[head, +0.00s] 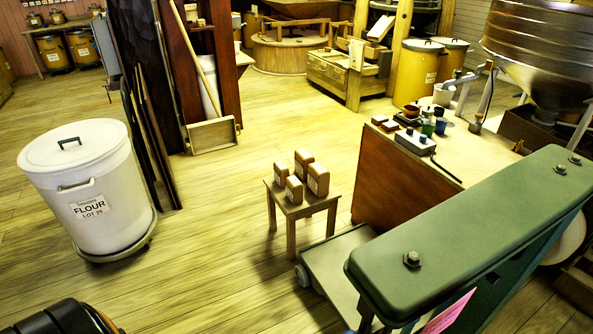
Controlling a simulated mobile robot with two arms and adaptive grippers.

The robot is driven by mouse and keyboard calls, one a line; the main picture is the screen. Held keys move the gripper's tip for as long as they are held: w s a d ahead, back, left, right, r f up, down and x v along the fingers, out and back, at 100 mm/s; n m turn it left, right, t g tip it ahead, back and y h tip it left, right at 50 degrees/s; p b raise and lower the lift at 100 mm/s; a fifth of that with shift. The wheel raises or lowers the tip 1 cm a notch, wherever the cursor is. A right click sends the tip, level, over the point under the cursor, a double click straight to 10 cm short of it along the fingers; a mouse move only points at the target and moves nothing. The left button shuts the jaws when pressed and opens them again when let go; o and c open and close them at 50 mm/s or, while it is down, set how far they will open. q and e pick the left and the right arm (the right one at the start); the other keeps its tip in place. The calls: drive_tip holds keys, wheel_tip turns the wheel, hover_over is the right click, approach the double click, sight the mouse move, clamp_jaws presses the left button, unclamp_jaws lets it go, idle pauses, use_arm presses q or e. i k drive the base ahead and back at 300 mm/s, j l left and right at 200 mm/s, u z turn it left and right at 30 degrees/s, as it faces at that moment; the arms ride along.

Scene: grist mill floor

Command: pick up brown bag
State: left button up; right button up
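Several small brown bags stand upright on a low wooden stool (301,207) in the middle of the head view. They look like boxy paper packs with pale labels. One is at the back (303,161), one at the left (280,174), one at the right (318,180) and one at the front (294,190). They stand close together, and the front ones partly cover those behind. Neither my left nor my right gripper can be made out in the head view. Nothing is seen touching the bags.
A green bolted beam (470,230) fills the lower right, above a low wheeled platform (330,265) beside the stool. A wooden counter (405,175) stands right of the stool. A white flour bin (85,190) is at the left. The plank floor between bin and stool is clear.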

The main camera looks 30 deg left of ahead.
sight(318, 175)
drive_tip(key=u, duration=0.9)
drive_tip(key=i+j, duration=0.1)
drive_tip(key=j, duration=0.25)
drive_tip(key=i+j, duration=0.15)
drive_tip(key=j, duration=0.2)
drive_tip(key=i+j, duration=0.1)
drive_tip(key=j, duration=0.25)
drive_tip(key=i+j, duration=0.2)
drive_tip(key=i, duration=0.3)
drive_tip(key=i+j, duration=0.2)
drive_tip(key=i, duration=0.3)
